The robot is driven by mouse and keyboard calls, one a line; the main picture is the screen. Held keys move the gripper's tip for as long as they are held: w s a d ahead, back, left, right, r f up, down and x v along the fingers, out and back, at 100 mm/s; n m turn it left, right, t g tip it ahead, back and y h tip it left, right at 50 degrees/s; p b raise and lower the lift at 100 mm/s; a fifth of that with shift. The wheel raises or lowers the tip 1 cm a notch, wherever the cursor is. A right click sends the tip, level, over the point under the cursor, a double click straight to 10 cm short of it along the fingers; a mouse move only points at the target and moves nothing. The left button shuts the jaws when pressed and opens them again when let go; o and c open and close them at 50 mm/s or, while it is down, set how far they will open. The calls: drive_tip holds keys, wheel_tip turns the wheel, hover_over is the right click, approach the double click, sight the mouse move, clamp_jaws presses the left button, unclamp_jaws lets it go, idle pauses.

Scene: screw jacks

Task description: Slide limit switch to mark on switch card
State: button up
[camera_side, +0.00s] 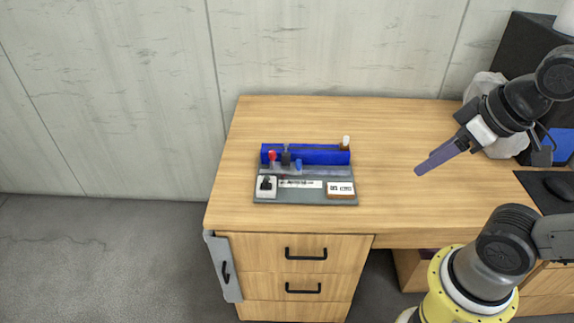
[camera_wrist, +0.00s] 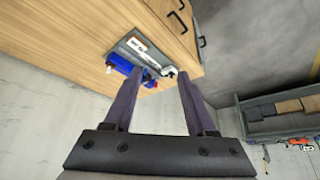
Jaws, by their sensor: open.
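The jack unit is a grey base plate (camera_side: 305,200) with a blue rail (camera_side: 325,155) along its back, lying on the desk's left half. A red knob (camera_side: 272,156), a dark upright piece (camera_side: 286,156) and a small blue piece (camera_side: 298,164) stand near the rail's left. Which one is the limit switch, I cannot tell. A marked card (camera_side: 341,188) sits front right, beside a white strip (camera_side: 301,184) with dark marks. My gripper (camera_side: 419,171) is open and empty, above the desk right of the unit. In the wrist view, the unit's blue rail (camera_wrist: 122,64) shows beyond my fingers, which hide part of it.
A white block with a black top (camera_side: 266,186) stands front left on the plate. A brown and white piece (camera_side: 345,143) is at the rail's right end. A pale bag-like object (camera_side: 485,90) and a dark mat (camera_side: 550,185) lie far right. The desk between is clear.

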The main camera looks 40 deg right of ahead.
drive_tip(key=shift+c, duration=0.2)
drive_tip(key=w+r, duration=0.9)
drive_tip(key=w, duration=0.5)
drive_tip(key=g, duration=0.6)
hover_over(299, 160)
wheel_tip(299, 160, down, 22)
wheel_tip(299, 160, down, 14)
drive_tip(key=shift+r, duration=0.1)
clamp_jaws()
